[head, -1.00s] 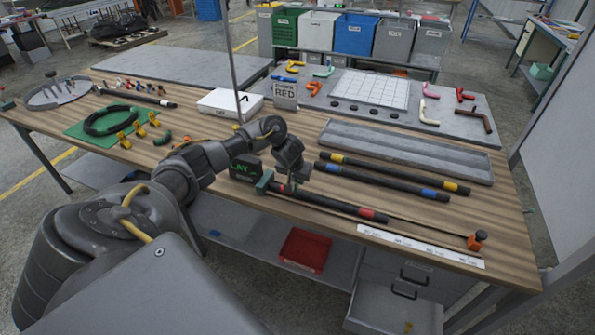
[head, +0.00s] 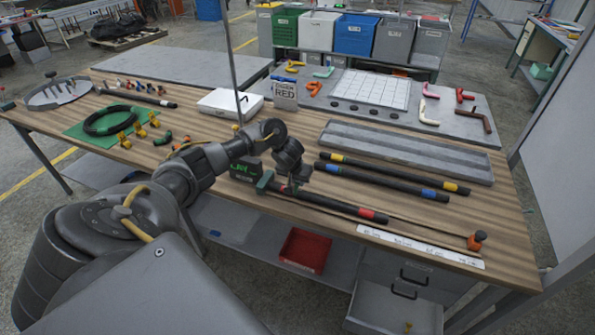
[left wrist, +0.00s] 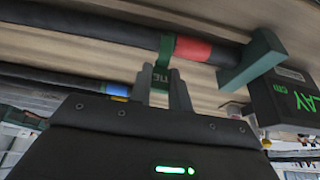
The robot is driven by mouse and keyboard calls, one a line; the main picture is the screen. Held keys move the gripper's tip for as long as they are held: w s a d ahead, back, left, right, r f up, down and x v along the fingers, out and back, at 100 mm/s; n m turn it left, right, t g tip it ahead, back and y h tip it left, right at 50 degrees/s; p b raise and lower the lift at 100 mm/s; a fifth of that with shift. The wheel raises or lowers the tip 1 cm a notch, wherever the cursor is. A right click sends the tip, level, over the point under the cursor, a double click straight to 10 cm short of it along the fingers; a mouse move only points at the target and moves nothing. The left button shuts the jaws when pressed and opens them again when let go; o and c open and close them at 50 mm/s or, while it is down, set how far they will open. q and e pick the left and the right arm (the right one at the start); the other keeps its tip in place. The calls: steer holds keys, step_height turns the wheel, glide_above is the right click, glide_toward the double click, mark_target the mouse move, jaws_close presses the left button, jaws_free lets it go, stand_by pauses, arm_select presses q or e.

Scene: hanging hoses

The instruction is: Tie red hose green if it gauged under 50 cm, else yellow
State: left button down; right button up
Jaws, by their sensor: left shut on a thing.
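The red hose is a black tube (head: 335,206) with red bands, lying along the front of the bench. Its left end meets the green end block (left wrist: 252,60) of a gauge with a display (head: 244,171). The wrist view shows "LAY" and "cm" on the display (left wrist: 296,98); no number is readable. My left gripper (head: 291,183) is over this end. In the left wrist view its fingers (left wrist: 165,88) are shut on a green tie (left wrist: 165,52), which lies across the hose beside the red band (left wrist: 195,49). Whether it goes fully around is hidden. My right gripper is not in view.
Yellow-banded (head: 400,174) and blue-banded (head: 380,183) hoses lie behind the red one. Yellow clip-like pieces (head: 125,141) and a green one (head: 163,138) stand left. A card reading "RED" (head: 285,93) and a long grey tray (head: 400,145) are farther back.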

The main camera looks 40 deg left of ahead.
mark_target(298, 193)
arm_select(q)
steer(key=shift+f, duration=0.75)
steer(key=shift+f+b, duration=0.1)
steer(key=shift+b, duration=0.2)
steer(key=shift+f, duration=0.55)
steer(key=shift+s+d+f+b, duration=0.35)
steer(key=shift+s+f+b, duration=0.3)
steer(key=shift+f, duration=0.2)
stand_by(0.7)
steer(key=c, duration=1.3)
jaws_free()
steer(key=shift+w, duration=0.1)
steer(key=shift+c, duration=0.2)
steer(key=shift+r, duration=0.1)
steer(key=shift+o, duration=0.5)
steer(key=r+p, duration=0.1)
steer(key=p, duration=0.1)
steer(key=r+p, duration=0.3)
steer(key=p, duration=0.2)
steer(key=shift+s+r, duration=0.35)
steer(key=shift+r, duration=0.05)
steer(key=shift+p+v, duration=2.15)
steer(key=shift+p, duration=0.45)
